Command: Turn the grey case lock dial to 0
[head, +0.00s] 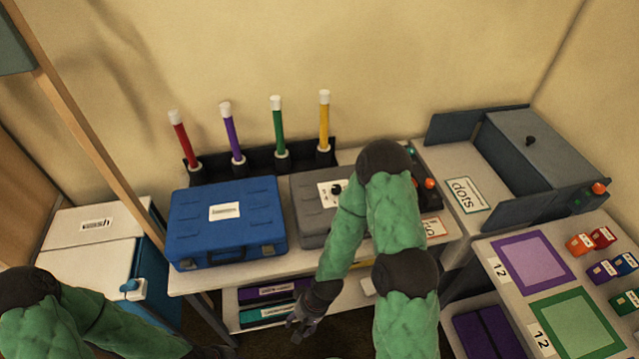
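The grey case (308,210) stands on the white table, right of the blue case. My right arm passes in front of it and hides its right part. A black dial (336,189) on a white label shows on its top, just left of my arm; its marks are too small to read. My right gripper (300,325) hangs low in front of the table, below and apart from the case, with nothing seen in it. Its finger opening is unclear. My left arm reaches in at the lower left, its dark end (208,352) cut by the bottom edge.
A blue case (227,222) stands left of the grey one. Behind them a black rack (262,160) holds red, purple, green and yellow tubes. A control box with an orange-red button (430,184) is right of my arm. A grey open bin (500,150) and card table (490,243) lie further right.

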